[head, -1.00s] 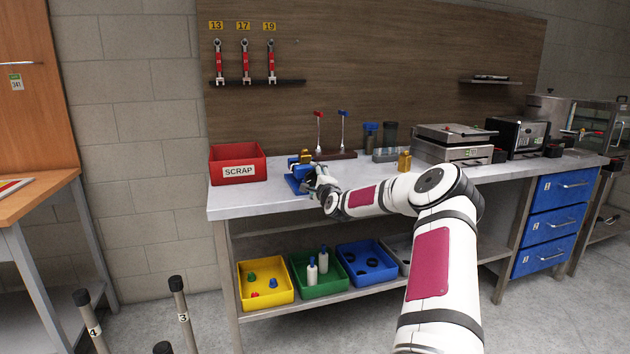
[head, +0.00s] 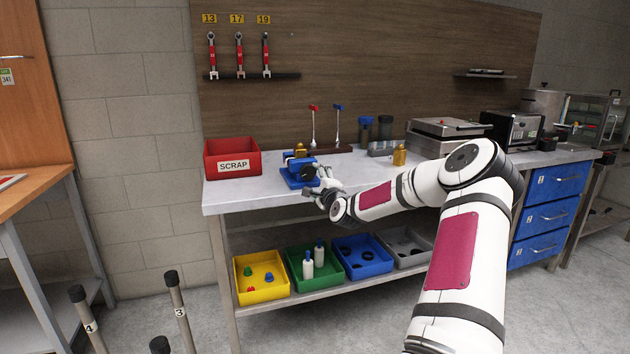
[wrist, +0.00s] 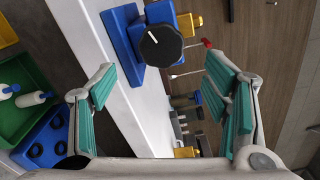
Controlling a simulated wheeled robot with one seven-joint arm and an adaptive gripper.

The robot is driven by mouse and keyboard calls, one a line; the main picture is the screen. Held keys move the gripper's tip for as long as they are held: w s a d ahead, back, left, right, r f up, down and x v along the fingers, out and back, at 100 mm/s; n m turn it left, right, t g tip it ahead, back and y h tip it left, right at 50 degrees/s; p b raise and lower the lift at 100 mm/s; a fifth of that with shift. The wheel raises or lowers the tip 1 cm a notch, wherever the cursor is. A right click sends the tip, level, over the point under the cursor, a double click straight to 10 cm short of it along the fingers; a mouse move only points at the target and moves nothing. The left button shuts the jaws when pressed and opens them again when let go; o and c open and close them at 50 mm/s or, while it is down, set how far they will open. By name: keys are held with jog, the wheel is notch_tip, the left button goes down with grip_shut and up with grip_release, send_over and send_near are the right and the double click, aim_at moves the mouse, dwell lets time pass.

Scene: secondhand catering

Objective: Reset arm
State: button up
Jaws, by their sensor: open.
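My gripper (head: 322,188) is at the front edge of the steel workbench (head: 262,189), just in front of a blue fixture with a black knob (head: 301,170). In the wrist view my gripper (wrist: 160,98) is open, its teal finger pads wide apart with nothing between them. The black knob (wrist: 161,46) and its blue body (wrist: 122,34) lie beyond the fingertips, apart from them. My arm reaches in from the lower right.
A red SCRAP bin (head: 233,158) stands left of the fixture. Brass pieces, jars and a press (head: 445,135) stand to the right. Yellow (head: 262,294), green and blue trays sit on the lower shelf. Numbered posts (head: 181,312) rise at lower left.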

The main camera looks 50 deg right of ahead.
dwell(0.6)
